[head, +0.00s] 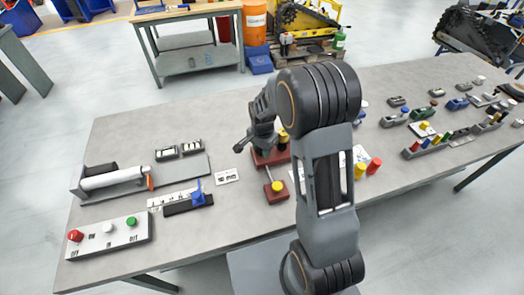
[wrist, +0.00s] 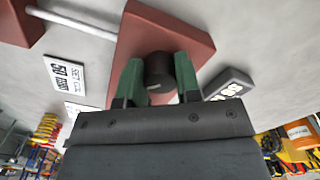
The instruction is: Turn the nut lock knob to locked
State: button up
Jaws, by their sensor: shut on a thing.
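A dark round knob (wrist: 158,66) stands on a red-brown block (wrist: 187,32) in the wrist view. I take it for the nut lock knob. A small light mark shows on its near side. My gripper (wrist: 158,78) has a green finger on each side of the knob and is shut on it. In the head view my gripper (head: 263,146) points down over the red-brown block (head: 283,156), and my arm hides part of that area. I cannot read the knob's locked or unlocked marking.
A rod (wrist: 72,21) leads from the block to a second red piece (wrist: 18,22). A printed card (wrist: 66,76) lies on the table beside it. In the head view, a button panel (head: 108,240) and a roller fixture (head: 110,182) stand left; several coloured parts stand right.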

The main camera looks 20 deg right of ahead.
jog(key=shift+n+b, duration=0.3)
jog(key=shift+n, duration=1)
jog(key=o, duration=0.9)
notch_tip(320, 180, up, 14)
jog(key=shift+f+b, duration=0.1)
jog(key=shift+b, duration=0.3)
